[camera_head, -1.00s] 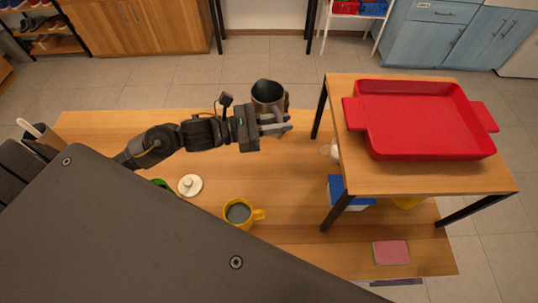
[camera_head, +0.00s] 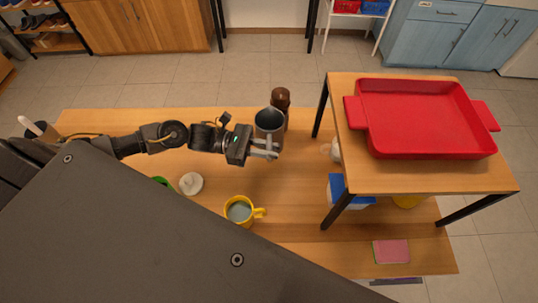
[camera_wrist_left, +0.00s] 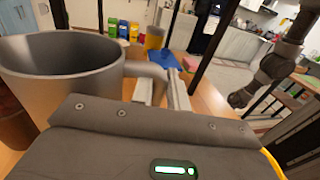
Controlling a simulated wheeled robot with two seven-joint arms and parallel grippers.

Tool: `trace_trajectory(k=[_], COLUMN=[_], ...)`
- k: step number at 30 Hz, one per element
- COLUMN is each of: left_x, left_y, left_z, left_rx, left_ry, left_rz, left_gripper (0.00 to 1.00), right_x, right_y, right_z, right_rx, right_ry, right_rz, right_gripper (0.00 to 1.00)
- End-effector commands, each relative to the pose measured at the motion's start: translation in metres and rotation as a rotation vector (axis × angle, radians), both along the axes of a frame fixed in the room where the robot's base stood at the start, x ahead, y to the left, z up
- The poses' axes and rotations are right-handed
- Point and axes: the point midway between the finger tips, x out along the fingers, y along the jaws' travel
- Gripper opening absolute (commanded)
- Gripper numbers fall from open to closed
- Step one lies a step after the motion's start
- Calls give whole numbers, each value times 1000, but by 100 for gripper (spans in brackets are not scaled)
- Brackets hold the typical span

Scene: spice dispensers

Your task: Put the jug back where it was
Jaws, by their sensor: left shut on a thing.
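The jug is a grey metal pitcher (camera_head: 268,121) near the back middle of the table in the head view. It also fills the left of the left wrist view (camera_wrist_left: 65,80), with its handle reaching to the fingers. My left gripper (camera_head: 265,153) is shut on the jug's handle; in the wrist view the fingers (camera_wrist_left: 165,88) close around it. The jug looks upright; I cannot tell whether its base touches the table, since the gripper and arm partly hide it. My right gripper is not in view.
A brown wooden grinder (camera_head: 281,99) stands just behind the jug. A yellow mug (camera_head: 239,211) and a white lid-like piece (camera_head: 191,184) are nearer me. A raised shelf with a red tray (camera_head: 425,153) stands at right, with a blue-and-white box (camera_head: 337,188) below. The table between is clear.

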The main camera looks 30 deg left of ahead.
Motion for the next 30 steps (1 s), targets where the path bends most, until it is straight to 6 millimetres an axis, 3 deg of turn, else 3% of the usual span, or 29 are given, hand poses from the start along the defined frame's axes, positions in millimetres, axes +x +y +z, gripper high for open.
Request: trace_trajectory(k=[8,16,30], left_x=[1,1,1], left_y=[0,0,0], left_z=[-11,-45,-52], left_rx=[-2,-1,-1], left_ry=[-3,-3,-5], left_rz=[1,1,0], left_gripper=[0,0,0], right_x=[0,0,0], right_y=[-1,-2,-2], right_z=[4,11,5], right_rx=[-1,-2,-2], right_ry=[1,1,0], right_rz=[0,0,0], right_gripper=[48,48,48])
